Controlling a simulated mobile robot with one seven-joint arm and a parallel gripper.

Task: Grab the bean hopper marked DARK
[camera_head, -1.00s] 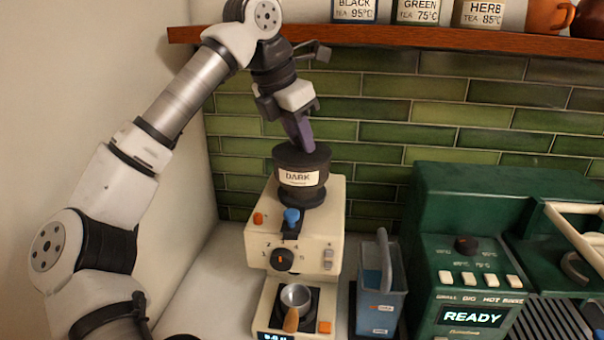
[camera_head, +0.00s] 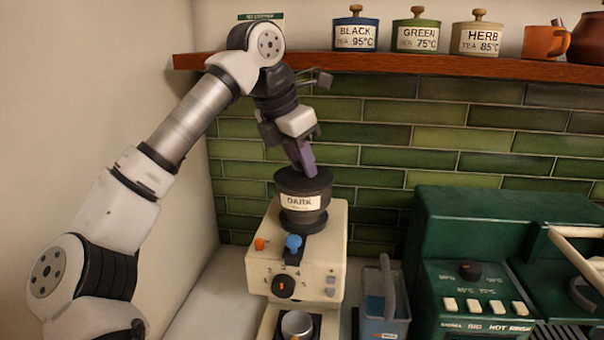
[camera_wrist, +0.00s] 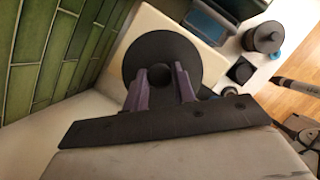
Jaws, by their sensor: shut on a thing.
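The bean hopper marked DARK (camera_head: 302,203) is a dark round container with a pale label, sitting upright on top of the cream grinder (camera_head: 297,268). My gripper (camera_head: 308,170) reaches down to the hopper's lid from above. In the wrist view, the purple fingers of my gripper (camera_wrist: 160,82) are shut on the round knob in the middle of the dark lid (camera_wrist: 140,58). The contact itself is partly hidden by the fingers in the head view.
A blue-grey bin with a handle (camera_head: 384,310) stands right of the grinder, and a green machine (camera_head: 480,240) stands further right. A wooden shelf (camera_head: 420,66) with tea canisters runs above. The tiled wall is close behind.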

